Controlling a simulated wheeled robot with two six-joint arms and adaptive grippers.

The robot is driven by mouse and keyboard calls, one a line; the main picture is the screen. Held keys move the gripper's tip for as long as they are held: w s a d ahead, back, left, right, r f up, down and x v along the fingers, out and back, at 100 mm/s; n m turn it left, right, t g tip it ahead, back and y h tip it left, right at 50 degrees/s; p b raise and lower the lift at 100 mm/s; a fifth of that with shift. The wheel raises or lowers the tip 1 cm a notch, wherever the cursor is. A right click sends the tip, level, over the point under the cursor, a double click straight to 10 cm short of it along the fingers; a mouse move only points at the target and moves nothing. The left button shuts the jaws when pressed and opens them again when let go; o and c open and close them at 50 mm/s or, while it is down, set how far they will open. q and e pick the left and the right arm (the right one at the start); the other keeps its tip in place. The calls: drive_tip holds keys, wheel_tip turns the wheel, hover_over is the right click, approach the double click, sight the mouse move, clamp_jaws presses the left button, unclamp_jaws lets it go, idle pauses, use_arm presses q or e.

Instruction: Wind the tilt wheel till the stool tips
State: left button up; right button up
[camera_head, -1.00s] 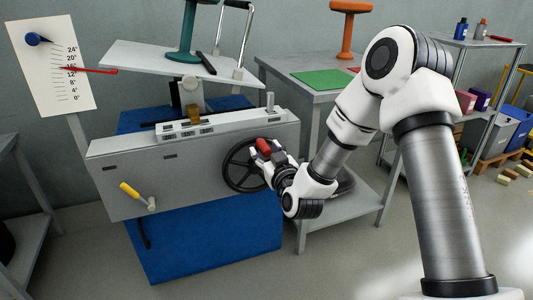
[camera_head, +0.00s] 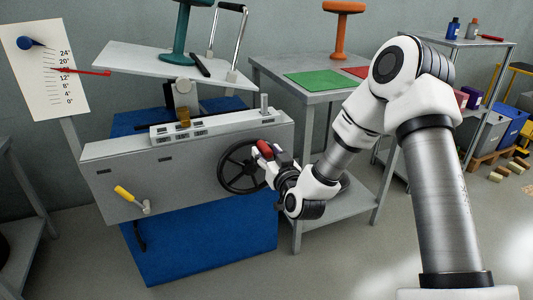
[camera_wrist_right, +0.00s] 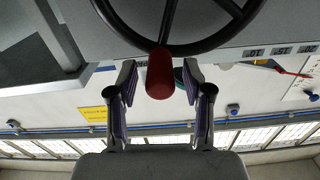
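The black tilt wheel (camera_head: 221,168) is on the front of the grey machine body (camera_head: 110,165). Its red grip (camera_head: 264,149) is at the upper right of the rim. My right gripper (camera_head: 272,154) is at this grip. In the right wrist view, the two fingers (camera_wrist_right: 159,72) stand apart on either side of the red grip (camera_wrist_right: 160,85), with visible gaps. A teal stool (camera_head: 181,38) stands on the white plate (camera_head: 130,59), which slopes down to the right. A red pointer (camera_head: 85,72) lies near the middle of the degree scale board (camera_head: 45,98). My left gripper is out of view.
A yellow-handled crank (camera_head: 130,196) sticks out of the machine at the left. A grey table (camera_head: 320,95) with a green mat (camera_head: 320,79) and an orange stool (camera_head: 341,35) stands behind my right arm. A blue base (camera_head: 200,250) is below the machine.

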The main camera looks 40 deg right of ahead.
drive_tip(key=v, duration=0.7)
drive_tip(key=shift+s, duration=0.25)
idle(0.3)
